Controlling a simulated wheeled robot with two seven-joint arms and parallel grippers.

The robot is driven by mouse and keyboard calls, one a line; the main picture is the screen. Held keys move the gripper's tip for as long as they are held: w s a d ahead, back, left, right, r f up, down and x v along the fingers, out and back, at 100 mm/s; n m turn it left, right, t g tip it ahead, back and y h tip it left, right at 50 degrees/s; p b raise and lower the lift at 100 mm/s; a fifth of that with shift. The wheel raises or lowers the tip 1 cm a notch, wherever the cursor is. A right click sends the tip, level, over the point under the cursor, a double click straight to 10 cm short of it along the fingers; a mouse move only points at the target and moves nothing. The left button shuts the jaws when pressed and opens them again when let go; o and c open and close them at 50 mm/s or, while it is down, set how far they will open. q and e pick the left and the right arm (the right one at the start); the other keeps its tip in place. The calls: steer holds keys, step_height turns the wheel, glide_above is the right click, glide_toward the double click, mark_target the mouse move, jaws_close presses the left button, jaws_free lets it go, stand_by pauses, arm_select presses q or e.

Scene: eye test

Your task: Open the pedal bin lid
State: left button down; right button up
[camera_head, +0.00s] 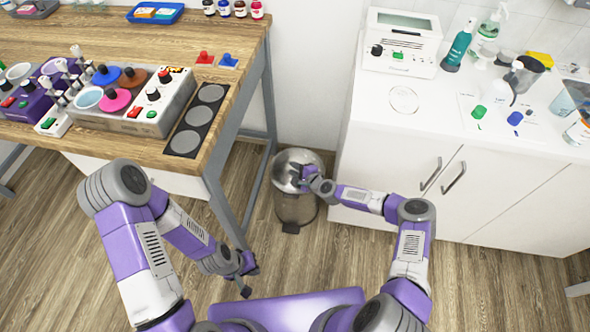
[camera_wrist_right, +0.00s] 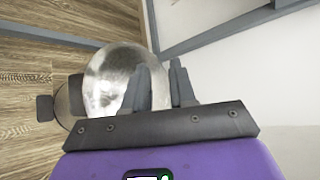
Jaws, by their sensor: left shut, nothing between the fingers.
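The pedal bin (camera_head: 295,208) is a round silver bin standing on the floor between the wooden table and the white cabinet. Its domed metal lid (camera_head: 285,170) looks shut, and it also fills the middle left of the right wrist view (camera_wrist_right: 105,80). The dark pedal (camera_head: 291,228) sticks out at its base and shows in the right wrist view (camera_wrist_right: 45,108). My left gripper (camera_head: 249,283) is shut and empty, low, left of and nearer than the bin.
The wooden table (camera_head: 100,150) with its grey legs stands left of the bin. The white cabinet (camera_head: 490,190) with two handles stands close on the right. A white wall is behind. The wooden floor (camera_head: 270,260) in front of the bin is clear.

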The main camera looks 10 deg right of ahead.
jaws_close()
stand_by(1.0)
steer(key=shift+c, duration=1.7)
jaws_free()
steer(key=o, duration=0.5)
steer(key=p+v, duration=0.2)
steer(key=v, duration=0.5)
steer(key=shift+s+d+p, duration=0.15)
steer(key=shift+s+p, duration=0.15)
steer(key=shift+r, duration=0.15)
